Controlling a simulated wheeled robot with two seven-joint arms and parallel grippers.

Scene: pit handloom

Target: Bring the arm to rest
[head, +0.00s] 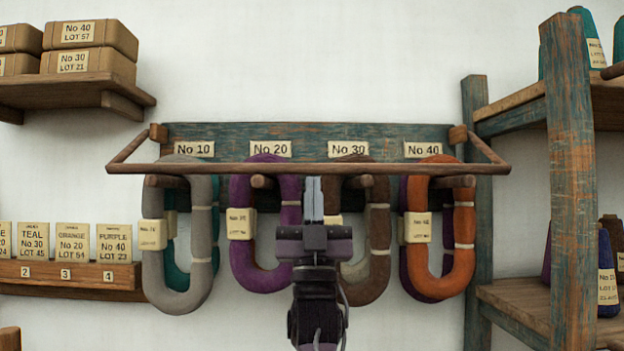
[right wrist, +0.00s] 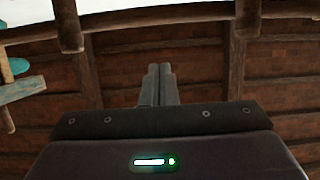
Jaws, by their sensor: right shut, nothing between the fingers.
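My right gripper (head: 314,190) points up in the middle of the head view, in front of the peg rack (head: 370,132). It is shut and empty, with its fingertips between the purple hank (head: 262,275) under No 20 and the brown hank (head: 368,285) under No 30. I cannot tell how far it is from the hanks. In the right wrist view the two fingers (right wrist: 157,85) are together, with nothing between them. My left gripper is not in view.
A grey hank (head: 180,290) and an orange hank (head: 432,285) hang at the rack's ends, with teal and dark purple ones behind. A wooden rail (head: 300,168) runs across the rack's front. A shelf frame (head: 568,180) stands right; a card ledge (head: 70,282) is left.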

